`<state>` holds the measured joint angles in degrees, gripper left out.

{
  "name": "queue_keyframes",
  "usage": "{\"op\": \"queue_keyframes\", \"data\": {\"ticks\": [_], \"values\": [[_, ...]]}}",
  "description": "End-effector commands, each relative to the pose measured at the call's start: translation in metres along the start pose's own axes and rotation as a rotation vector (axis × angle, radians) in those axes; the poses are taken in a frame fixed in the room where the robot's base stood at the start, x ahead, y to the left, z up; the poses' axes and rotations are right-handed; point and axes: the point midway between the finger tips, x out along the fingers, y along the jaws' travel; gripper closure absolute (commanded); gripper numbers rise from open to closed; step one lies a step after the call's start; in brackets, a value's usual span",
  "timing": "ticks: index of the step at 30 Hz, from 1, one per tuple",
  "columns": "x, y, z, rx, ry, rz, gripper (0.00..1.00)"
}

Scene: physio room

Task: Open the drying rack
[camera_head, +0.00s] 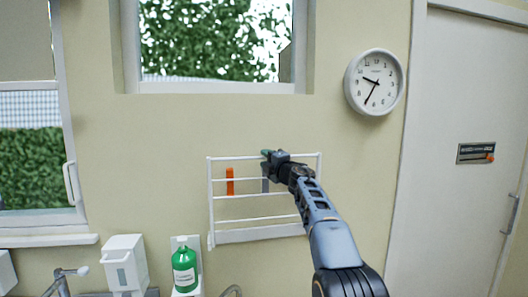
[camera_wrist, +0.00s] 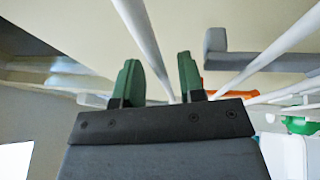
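The drying rack (camera_head: 260,234) is a white frame with several horizontal bars, mounted on the wall below the window. It looks folded close to the wall. My gripper (camera_head: 267,155), with green fingertips, is at the rack's top bar, right of its middle. In the wrist view the two fingers (camera_wrist: 158,75) stand apart with a gap. A white rack bar (camera_wrist: 143,35) runs through the gap in that view. I cannot tell whether the fingers touch it. My arm hides part of the rack's right side.
An orange piece (camera_head: 230,181) and a grey piece (camera_head: 265,178) show behind the rack's bars. Below are a green bottle (camera_head: 185,270), a white dispenser (camera_head: 125,264) and a tap (camera_head: 62,280). A clock (camera_head: 374,82) and a door (camera_head: 465,130) are to the right.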

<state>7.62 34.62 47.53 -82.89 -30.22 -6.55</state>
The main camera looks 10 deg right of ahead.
Motion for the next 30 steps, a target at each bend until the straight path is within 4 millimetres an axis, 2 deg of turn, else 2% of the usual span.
{"op": "queue_keyframes", "data": {"ticks": [6, 17, 28, 30], "values": [[0.0124, 0.0008, -0.0004, 0.000, 0.000, 0.000, 0.64], [0.0138, -0.0006, -0.0005, 0.001, 0.000, 0.001, 0.65], [0.0137, -0.0004, -0.0004, 0.001, 0.000, 0.001, 1.00], [0.0137, -0.0004, -0.0005, 0.001, 0.000, 0.000, 1.00]]}}
